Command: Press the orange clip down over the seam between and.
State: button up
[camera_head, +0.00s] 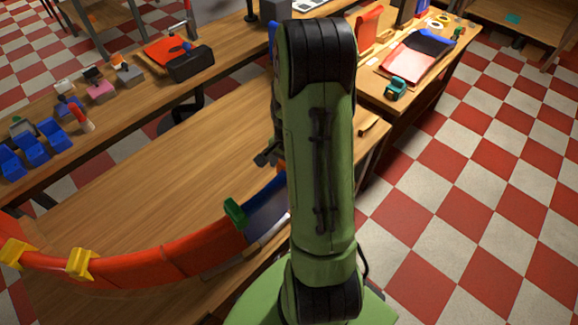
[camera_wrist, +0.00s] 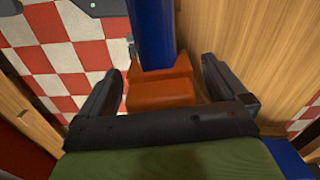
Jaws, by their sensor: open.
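An orange clip (camera_wrist: 160,93) sits between the two fingers of my gripper (camera_wrist: 162,66) in the wrist view. The fingers are apart, with a narrow gap on each side of the clip. A blue wall segment (camera_wrist: 152,32) runs up to the clip's far side; I cannot tell how far the clip is over it. In the head view, the blue segment (camera_head: 266,203) joins the curved red wall (camera_head: 165,262), with a green clip (camera_head: 235,213) near that seam. My gripper (camera_head: 268,156) is mostly hidden behind my green arm, and the seam under the orange clip is hidden.
Yellow clips (camera_head: 80,263) sit on the red wall at the left. The wooden table (camera_head: 150,180) is bare inside the curve. A back bench holds blue bins (camera_head: 35,148) and a black box (camera_head: 190,63). Another table at right holds a teal toy (camera_head: 396,87).

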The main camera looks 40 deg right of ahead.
notch_tip(320, 180, up, 16)
jog(key=p, duration=0.2)
jog(key=shift+p, duration=0.3)
jog(key=shift+f, duration=0.15)
jog(key=s+a+r+n+t, duration=0.2)
jog(key=a+r+n, duration=0.5)
jog(key=a, duration=0.3)
jog(key=s+a+r+n+t, duration=0.2)
jog(key=s+a+n+t, duration=0.1)
jog(key=s+a+n, duration=0.6)
jog(key=shift+a+r+t, duration=0.15)
jog(key=shift+a+t, duration=0.15)
jog(key=shift+a, duration=0.25)
